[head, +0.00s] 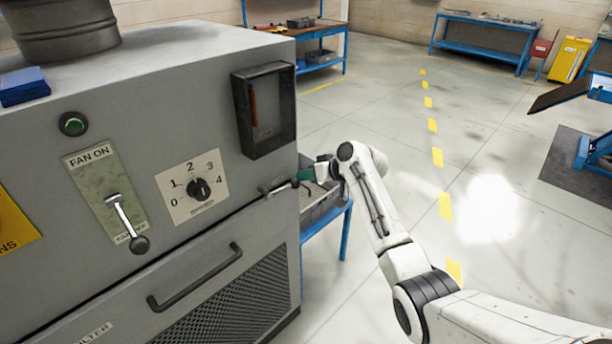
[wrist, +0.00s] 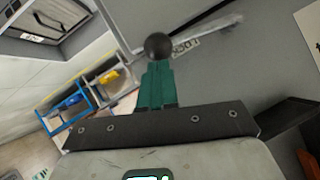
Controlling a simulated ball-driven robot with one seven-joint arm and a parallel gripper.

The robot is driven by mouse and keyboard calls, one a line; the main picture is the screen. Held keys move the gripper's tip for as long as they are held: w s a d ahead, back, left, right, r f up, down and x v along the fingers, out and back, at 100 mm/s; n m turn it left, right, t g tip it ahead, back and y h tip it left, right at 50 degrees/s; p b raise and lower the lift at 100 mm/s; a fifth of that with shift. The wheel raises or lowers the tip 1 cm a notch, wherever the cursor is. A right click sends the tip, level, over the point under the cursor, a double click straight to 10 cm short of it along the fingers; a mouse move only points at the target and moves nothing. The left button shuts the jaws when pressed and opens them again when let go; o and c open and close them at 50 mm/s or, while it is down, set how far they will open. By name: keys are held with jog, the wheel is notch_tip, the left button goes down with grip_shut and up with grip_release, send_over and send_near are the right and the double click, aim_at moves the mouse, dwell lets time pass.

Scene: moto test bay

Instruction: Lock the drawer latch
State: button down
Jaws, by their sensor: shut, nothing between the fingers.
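The drawer latch (head: 277,189) is a small metal lever on the grey cabinet's front, at the upper right corner of the drawer. In the wrist view its black ball knob (wrist: 158,46) appears right at the fingertips; I cannot tell whether they touch. The drawer (head: 130,305) has a dark bar handle (head: 195,277) and appears closed.
A fan lever (head: 125,222), a rotary knob (head: 199,189) and a dark wall box (head: 264,109) are on the cabinet (head: 150,90) near the latch. A blue-legged bench (head: 345,232) stands behind my gripper. The floor to the right is mostly clear.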

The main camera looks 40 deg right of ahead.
jog(key=f+m+y+b, duration=0.1)
jog(key=f+b, duration=0.1)
jog(key=b, duration=0.1)
jog(key=f+m+y+b, duration=0.1)
jog(key=f+b, duration=0.2)
jog(key=a+f+m+t+y+b, duration=0.1)
jog(key=f+m+y+b, duration=0.1)
jog(key=b, duration=0.1)
jog(key=shift+f+b, duration=0.35)
jog(key=shift+b, duration=0.05)
jog(key=a+f+m+y+b, duration=0.1)
jog(key=b, duration=0.1)
jog(key=a+f+m+t+y+b, duration=0.1)
jog(key=f+m+b, duration=0.1)
jog(key=shift+a+f+y, duration=0.25)
jog(key=shift+a+y, duration=0.05)
jog(key=shift+a+f+m+t+y+b, duration=0.25)
jog(key=shift+a+f+m+t, duration=0.1)
jog(key=shift+a+m, duration=0.15)
jog(key=shift+a+f+m+t+y+b, duration=0.15)
jog(key=shift+a+f+m+t+b, duration=0.15)
jog(key=shift+a+m, duration=0.2)
jog(key=shift+s+a+f+m+t+y, duration=0.1)
jog(key=shift+a+f+m+t+y, duration=0.1)
jog(key=shift+a+m+t, duration=0.3)
jog(key=shift+a+f+m+t+y, duration=0.1)
jog(key=shift+a+f+m+t, duration=0.1)
jog(key=shift+a+m, duration=0.45)
